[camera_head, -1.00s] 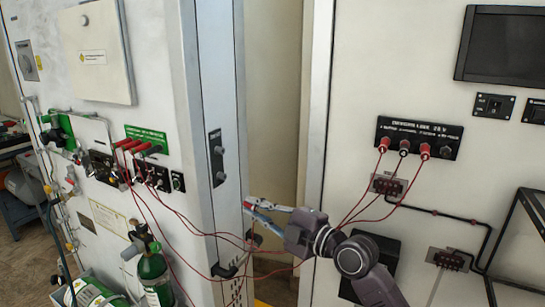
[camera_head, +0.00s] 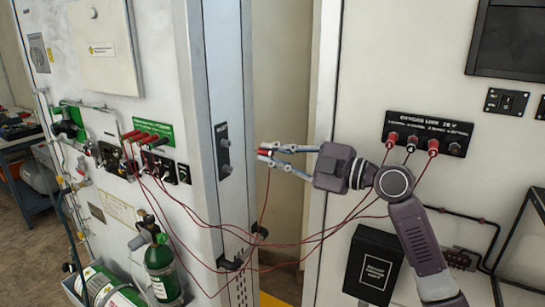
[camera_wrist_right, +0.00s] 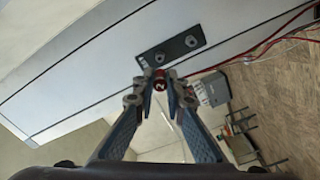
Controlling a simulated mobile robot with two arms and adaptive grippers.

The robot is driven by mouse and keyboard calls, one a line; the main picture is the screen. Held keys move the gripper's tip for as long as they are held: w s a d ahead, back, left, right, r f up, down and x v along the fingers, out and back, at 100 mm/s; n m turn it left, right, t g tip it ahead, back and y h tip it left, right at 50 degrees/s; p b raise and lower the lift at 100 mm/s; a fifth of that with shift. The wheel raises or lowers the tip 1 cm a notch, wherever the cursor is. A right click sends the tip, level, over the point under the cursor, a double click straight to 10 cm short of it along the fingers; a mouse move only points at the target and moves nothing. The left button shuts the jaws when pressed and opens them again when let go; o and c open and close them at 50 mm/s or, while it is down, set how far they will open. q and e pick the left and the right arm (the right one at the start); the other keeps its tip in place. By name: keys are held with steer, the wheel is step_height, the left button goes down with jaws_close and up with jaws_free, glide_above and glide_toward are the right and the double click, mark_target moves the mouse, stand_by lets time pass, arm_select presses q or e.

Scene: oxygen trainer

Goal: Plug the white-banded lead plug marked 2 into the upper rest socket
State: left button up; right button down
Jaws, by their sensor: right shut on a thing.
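My right gripper (camera_head: 266,154) is shut on the lead plug marked 2 (camera_wrist_right: 160,80), whose red end faces the wrist camera and shows the number. A red lead hangs down from it. The rest plate (camera_head: 222,150) is a dark strip on the cabinet's narrow face, left of the gripper. Its upper rest socket (camera_head: 224,142) and lower socket (camera_head: 226,170) look empty. The plug is at about the upper socket's height, apart from it in the head view. In the wrist view the plug lies just below the plate (camera_wrist_right: 172,50). My left gripper is out of view.
Several plugs (camera_head: 147,139) sit in the green-labelled panel on the left. The oxygen link panel (camera_head: 428,133) on the right holds red plugs. Red leads droop across the gap between the cabinets. Black brackets (camera_head: 232,264) stick out lower on the narrow face. A green cylinder (camera_head: 160,262) stands below.

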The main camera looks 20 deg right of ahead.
mark_target(259, 151)
steer(key=shift+w+a, duration=0.1)
steer(key=shift+w, duration=0.05)
steer(key=shift+x, duration=2.8)
steer(key=shift+b, duration=0.9)
steer(key=shift+x, duration=1.25)
steer(key=c, duration=1.9)
jaws_free()
steer(key=shift+w+a, duration=0.1)
